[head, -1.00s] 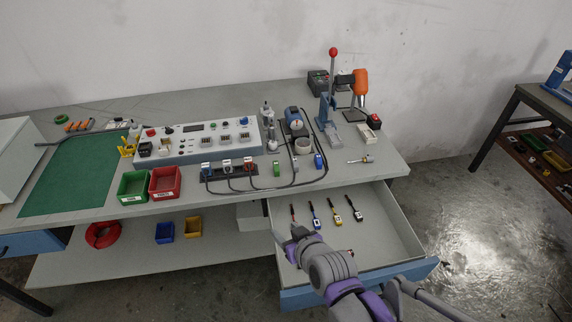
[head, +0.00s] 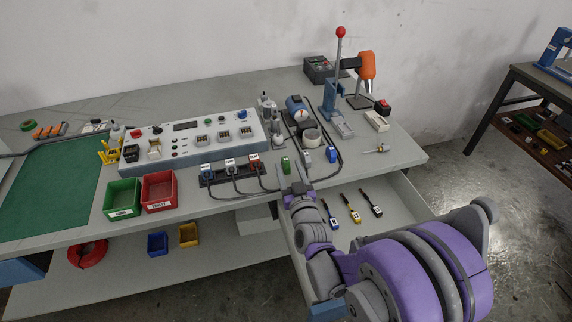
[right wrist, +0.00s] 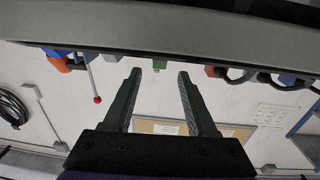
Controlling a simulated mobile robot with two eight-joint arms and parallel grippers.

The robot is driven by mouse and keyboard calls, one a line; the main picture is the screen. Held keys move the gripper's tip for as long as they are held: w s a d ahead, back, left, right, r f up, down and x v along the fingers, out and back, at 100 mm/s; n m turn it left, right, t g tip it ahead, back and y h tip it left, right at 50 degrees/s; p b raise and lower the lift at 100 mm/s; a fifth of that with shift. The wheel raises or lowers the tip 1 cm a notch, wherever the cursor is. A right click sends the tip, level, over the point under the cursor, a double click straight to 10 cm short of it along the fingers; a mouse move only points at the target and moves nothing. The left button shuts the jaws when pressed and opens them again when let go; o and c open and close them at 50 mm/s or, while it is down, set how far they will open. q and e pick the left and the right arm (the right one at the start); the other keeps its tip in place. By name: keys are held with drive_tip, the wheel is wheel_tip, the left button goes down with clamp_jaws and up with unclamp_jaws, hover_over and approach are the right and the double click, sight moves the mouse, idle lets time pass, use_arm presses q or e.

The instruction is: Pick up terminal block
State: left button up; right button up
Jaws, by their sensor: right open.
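A small green block (head: 286,164), which looks like the terminal block, stands upright near the front edge of the table, right of the row of plugs. In the right wrist view the green block (right wrist: 159,66) shows small at the table edge, between the fingers in the picture and beyond their tips. My right gripper (head: 292,172) is open and empty at the table's front edge, close in front of the block. Its two fingers also show spread apart in the right wrist view (right wrist: 160,73). My left gripper is not in view.
The open drawer (head: 400,192) below holds several small tools. Red (head: 159,191) and green (head: 122,198) bins stand further left.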

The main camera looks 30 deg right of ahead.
sight(287, 163)
drive_tip(key=x, duration=0.4)
drive_tip(key=shift+w+d+f, duration=0.2)
drive_tip(key=shift+w+f, duration=0.05)
drive_tip(key=shift+w, duration=0.15)
clamp_jaws()
